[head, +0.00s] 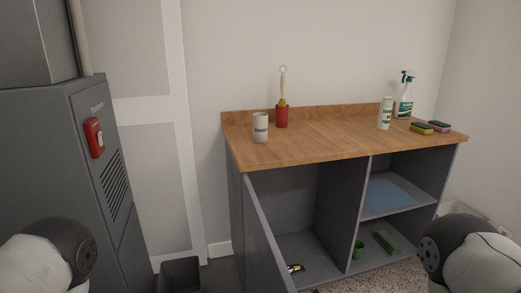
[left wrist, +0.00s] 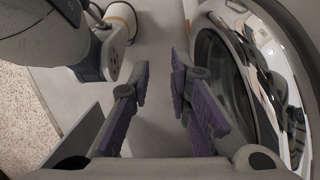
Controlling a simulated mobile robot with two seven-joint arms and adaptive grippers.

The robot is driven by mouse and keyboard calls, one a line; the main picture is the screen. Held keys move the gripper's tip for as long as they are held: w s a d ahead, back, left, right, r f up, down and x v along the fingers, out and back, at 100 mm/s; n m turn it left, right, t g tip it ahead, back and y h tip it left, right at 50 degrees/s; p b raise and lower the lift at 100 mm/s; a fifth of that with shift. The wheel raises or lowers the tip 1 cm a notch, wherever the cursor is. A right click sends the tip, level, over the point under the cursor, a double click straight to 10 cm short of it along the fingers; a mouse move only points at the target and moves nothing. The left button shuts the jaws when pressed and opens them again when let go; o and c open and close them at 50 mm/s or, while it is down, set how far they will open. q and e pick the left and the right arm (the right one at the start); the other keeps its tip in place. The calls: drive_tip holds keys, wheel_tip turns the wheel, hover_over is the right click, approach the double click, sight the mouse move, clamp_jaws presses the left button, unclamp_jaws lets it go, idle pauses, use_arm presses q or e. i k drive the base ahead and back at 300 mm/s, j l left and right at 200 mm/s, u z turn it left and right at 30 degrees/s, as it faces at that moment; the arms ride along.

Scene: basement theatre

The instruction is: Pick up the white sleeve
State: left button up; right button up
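A white cylinder with a dark label band (head: 260,127), which looks like the white sleeve, stands upright on the wooden countertop (head: 320,143), near its left end. A red holder (head: 282,117) with a yellow-and-cream brush stands just behind it to the right. My left gripper (left wrist: 160,85) shows in the left wrist view, its purple-padded fingers apart with nothing between them. It is far from the white cylinder, which does not show in that view. My right gripper is in neither view.
A white bottle (head: 385,113), a spray bottle (head: 405,95) and sponges (head: 422,128) stand at the counter's right. The cabinet door (head: 268,240) hangs open in front. A grey unit (head: 60,170) stands left. A round-windowed appliance (left wrist: 235,70) is close beside my left gripper.

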sight(259, 119)
drive_tip(key=l, duration=0.4)
drive_tip(key=k+l, duration=0.1)
drive_tip(key=l, duration=0.35)
drive_tip(key=i+l, duration=0.25)
drive_tip(key=l, duration=0.15)
drive_tip(key=i+l, duration=0.55)
drive_tip(key=l, duration=0.2)
